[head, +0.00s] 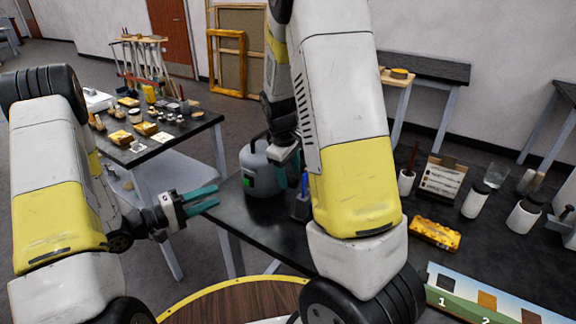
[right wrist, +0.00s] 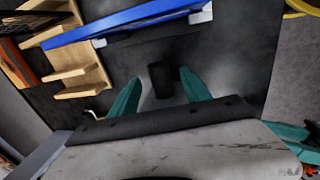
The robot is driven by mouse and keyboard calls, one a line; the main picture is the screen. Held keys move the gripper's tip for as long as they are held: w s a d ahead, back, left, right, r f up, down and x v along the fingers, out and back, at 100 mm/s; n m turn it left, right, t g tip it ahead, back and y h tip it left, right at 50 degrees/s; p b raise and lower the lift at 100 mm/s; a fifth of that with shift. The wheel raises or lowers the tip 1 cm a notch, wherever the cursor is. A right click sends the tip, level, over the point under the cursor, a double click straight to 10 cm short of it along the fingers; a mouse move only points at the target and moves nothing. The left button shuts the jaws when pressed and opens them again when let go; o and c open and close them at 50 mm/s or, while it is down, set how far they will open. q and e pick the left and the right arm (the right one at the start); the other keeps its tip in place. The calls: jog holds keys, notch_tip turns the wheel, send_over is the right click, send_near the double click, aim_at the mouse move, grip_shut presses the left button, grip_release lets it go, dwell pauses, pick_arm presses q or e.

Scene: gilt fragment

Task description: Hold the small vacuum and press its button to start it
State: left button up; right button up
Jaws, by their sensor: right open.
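The small vacuum (head: 262,172) is a grey rounded canister with a dark top handle and a green button (head: 249,182) on its front. It stands at the near left edge of the black table. My right gripper (head: 288,172) is open at the vacuum's right side, partly hidden behind my right arm. In the right wrist view, its teal fingers (right wrist: 160,92) are apart, with a dark upright piece (right wrist: 159,78) between them; I cannot tell whether this belongs to the vacuum. My left gripper (head: 208,199) is open and empty, left of the vacuum and apart from it.
A blue-topped item (head: 303,190) stands close right of the vacuum. A cluttered second table (head: 180,150) stands at the back left.

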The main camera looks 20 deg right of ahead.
aim_at(290, 178)
jog(key=shift+w+d+f, duration=0.1)
jog(key=shift+d+f, duration=0.05)
jog(key=shift+f, duration=0.75)
jog(key=shift+w+d+f, duration=0.1)
jog(key=shift+f, duration=0.8)
grip_shut()
pick_arm(q)
grip_shut()
dwell(1.6)
